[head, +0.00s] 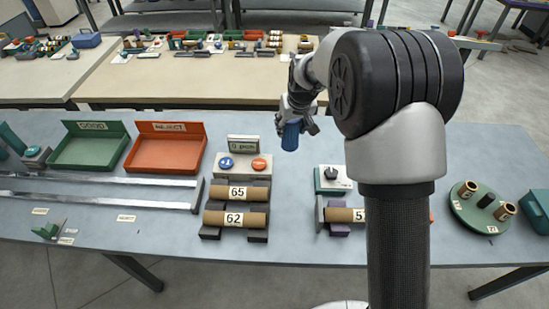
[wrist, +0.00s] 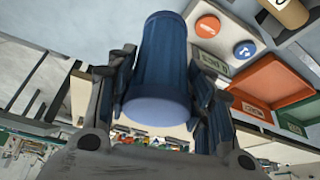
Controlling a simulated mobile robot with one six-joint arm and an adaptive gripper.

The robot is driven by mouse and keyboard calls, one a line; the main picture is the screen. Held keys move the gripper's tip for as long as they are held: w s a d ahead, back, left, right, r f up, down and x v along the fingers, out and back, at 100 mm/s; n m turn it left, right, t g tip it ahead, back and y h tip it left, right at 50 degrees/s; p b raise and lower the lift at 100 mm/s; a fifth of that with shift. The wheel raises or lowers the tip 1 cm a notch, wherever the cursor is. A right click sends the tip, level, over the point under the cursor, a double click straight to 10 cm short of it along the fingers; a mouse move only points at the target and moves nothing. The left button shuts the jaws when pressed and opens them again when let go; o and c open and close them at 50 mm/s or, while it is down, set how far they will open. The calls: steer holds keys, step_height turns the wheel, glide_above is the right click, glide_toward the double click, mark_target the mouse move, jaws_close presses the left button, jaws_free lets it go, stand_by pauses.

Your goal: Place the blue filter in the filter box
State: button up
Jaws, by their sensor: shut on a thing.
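The blue filter (head: 290,137) is a short blue cylinder held in the air above the back part of the grey-blue table. My gripper (head: 297,115) is shut on it, with the filter sticking out below the fingers. In the wrist view the filter (wrist: 162,50) fills the middle, with a finger of my gripper (wrist: 160,85) on each side. No box marked as the filter box can be made out. A dark green-blue container (head: 540,207) is cut off at the right edge.
A green tray (head: 88,165) and an orange reject tray (head: 165,165) stand at the left. A button panel (head: 244,177) stands behind tubes labelled 65 (head: 218,193) and 62 (head: 215,218). A round green holder (head: 480,225) stands at the right. My arm hides some of the table.

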step_height(320, 180, down, 18)
steer(key=b, duration=0.4)
steer(key=shift+w, duration=0.15)
steer(key=shift+f, duration=0.1)
steer(key=shift+f, duration=0.1)
steer(key=o, duration=1.2)
steer(key=shift+c, duration=0.2)
steer(key=shift+r, duration=0.35)
steer(key=p+v, duration=0.2)
steer(key=v, duration=0.9)
steer(key=shift+s+r+p, duration=0.25)
steer(key=shift+p, duration=0.15)
